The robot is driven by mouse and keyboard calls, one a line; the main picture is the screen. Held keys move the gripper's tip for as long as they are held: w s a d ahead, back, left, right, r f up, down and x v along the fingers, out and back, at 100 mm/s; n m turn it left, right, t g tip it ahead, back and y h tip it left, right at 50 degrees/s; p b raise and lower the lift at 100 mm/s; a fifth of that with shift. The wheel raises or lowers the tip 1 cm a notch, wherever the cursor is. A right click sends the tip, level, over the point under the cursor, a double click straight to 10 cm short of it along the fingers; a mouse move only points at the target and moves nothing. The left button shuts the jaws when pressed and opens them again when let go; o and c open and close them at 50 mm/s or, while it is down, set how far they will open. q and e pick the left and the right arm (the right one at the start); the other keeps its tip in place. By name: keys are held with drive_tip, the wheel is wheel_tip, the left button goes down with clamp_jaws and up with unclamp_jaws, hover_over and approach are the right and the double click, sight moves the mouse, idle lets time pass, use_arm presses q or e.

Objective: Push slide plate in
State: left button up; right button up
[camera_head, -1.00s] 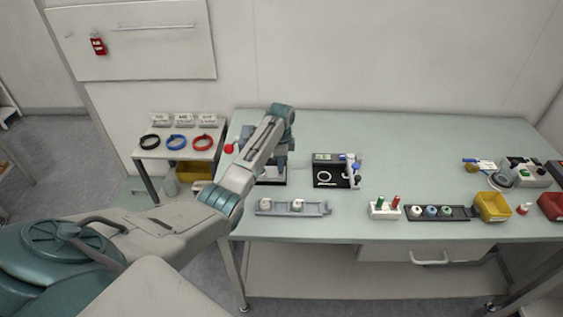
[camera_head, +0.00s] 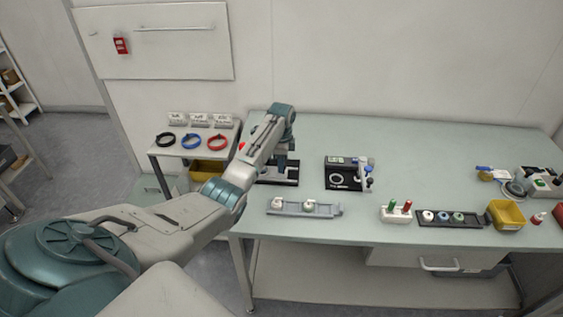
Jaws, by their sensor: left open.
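A dark, low fixture with a pale middle (camera_head: 291,174) lies at the left end of the bench and is partly hidden by my left arm. I cannot tell for certain which part of it is the slide plate. A red knob (camera_head: 241,147) shows just left of the arm, partly covered by it. My left gripper (camera_head: 282,167) points down over the fixture, open, its fingertips small and hard to see; I cannot tell whether it touches anything. My right gripper is not in view.
A grey rail (camera_head: 328,210) with small white parts lies in front of the fixture. A black box with a white ring (camera_head: 349,174) stands to its right. The bench's back middle is clear.

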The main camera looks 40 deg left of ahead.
use_arm(q)
wheel_tip(320, 180, up, 11)
drive_tip(key=b, duration=0.3)
drive_tip(key=shift+f, duration=0.2)
drive_tip(key=shift+a, duration=0.1)
